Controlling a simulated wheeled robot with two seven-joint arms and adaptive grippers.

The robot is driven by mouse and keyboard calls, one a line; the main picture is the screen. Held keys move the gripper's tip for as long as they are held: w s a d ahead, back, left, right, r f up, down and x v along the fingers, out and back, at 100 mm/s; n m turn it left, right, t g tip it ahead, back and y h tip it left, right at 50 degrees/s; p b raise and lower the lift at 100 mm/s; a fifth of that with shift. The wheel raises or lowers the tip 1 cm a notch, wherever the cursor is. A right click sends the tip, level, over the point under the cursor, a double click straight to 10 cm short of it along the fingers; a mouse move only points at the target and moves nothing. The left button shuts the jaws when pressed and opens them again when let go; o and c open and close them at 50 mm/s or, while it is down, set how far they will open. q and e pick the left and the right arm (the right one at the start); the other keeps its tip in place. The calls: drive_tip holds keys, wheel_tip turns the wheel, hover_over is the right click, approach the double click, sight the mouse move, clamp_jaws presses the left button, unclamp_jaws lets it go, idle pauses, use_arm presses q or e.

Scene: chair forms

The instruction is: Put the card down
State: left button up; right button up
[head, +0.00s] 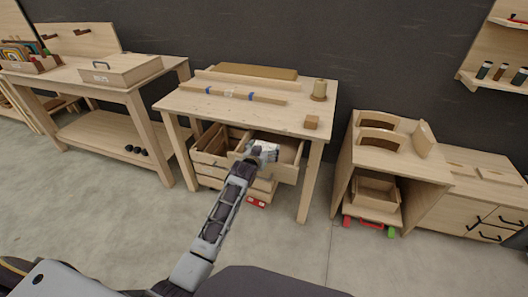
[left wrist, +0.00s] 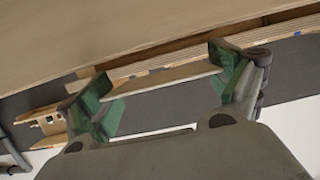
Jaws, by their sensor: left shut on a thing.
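My left gripper (head: 263,151) is at the open drawer (head: 286,172) under the middle table, over or just inside it; I cannot tell which. In the left wrist view its green-padded fingers are apart with the card (left wrist: 165,78) between them. The card shows there as a thin, pale tan strip seen nearly edge-on, its ends at the two pads. In the head view the gripper hides most of the card, and I cannot make out its face. My right gripper is not in view.
The middle table (head: 200,104) carries a long wooden strip, a wooden cylinder (head: 319,90) and a small block (head: 311,122). A wooden crate (head: 220,145) sits left of the drawer. A shelf unit with curved pieces (head: 380,137) stands to the right. The floor in front is clear.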

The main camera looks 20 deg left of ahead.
use_arm(q)
drive_tip(key=shift+f, duration=0.85)
drive_tip(key=shift+s+f, duration=0.1)
drive_tip(key=shift+f, duration=0.1)
drive_tip(key=o, duration=0.4)
drive_tip(key=shift+f, duration=0.1)
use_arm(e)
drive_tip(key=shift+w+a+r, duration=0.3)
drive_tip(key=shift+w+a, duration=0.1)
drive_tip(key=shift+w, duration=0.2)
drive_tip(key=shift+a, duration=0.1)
